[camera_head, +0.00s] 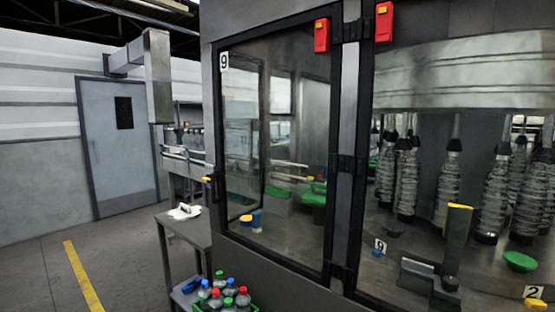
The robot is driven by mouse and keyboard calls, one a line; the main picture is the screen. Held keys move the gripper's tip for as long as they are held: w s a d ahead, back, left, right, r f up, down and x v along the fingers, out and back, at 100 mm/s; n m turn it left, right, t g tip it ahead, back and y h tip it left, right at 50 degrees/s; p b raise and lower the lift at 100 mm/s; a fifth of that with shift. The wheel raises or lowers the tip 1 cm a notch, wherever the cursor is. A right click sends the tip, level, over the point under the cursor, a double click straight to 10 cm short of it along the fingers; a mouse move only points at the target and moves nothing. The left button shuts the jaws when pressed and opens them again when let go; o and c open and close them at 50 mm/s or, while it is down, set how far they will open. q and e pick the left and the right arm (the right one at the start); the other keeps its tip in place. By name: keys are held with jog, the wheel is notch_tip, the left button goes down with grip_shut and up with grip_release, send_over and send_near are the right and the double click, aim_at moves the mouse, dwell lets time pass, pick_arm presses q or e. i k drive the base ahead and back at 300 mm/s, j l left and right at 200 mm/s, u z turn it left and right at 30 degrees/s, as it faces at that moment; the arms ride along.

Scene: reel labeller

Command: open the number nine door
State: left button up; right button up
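The number nine door (300,150) is a glass panel in a black frame on the grey machine. A white plate marked 9 (224,61) sits at its upper left corner. A handle with a yellow tip (208,180) sticks out at its left edge. Black hinges (345,164) run down its right side. The door appears shut against the machine's frame. Neither of my grippers is in view.
A small grey table (185,225) with a white cloth (184,211) stands left of the door. A green crate of bottles (226,300) sits low in front. Red boxes (322,35) are mounted above. Floor to the left is clear, before a grey wall door (118,165).

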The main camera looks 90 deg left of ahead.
aim_at(320, 16)
jog(key=u, duration=3)
